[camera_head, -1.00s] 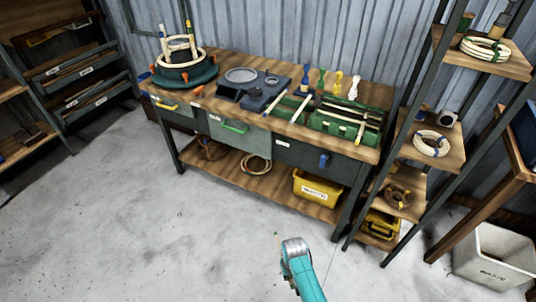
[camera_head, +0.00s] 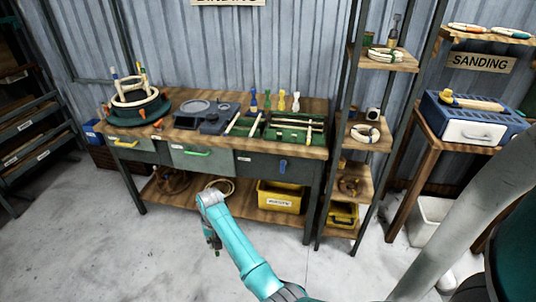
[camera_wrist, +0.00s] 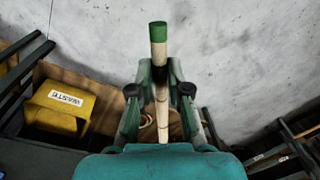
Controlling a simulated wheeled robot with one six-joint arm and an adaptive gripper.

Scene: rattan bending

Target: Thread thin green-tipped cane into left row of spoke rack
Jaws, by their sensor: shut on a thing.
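My gripper (camera_head: 214,241) hangs in front of the workbench, low over the floor. In the wrist view my gripper (camera_wrist: 160,92) is shut on a thin pale cane with a green tip (camera_wrist: 158,48). The cane stands along the fingers, its green end sticking out beyond them. Its lower part is partly hidden between the fingers. A green tray with pale sticks (camera_head: 291,135) sits at the right of the bench top. Which thing is the spoke rack, and its left row, I cannot tell for sure.
The wooden workbench (camera_head: 180,143) also carries a round dark green stand with a pale basket frame (camera_head: 138,106) and a dark fixture (camera_head: 207,116). A yellow bin (camera_head: 280,197) stands on its lower shelf. Tall shelves (camera_head: 357,135) rise at right. Clear floor lies in front.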

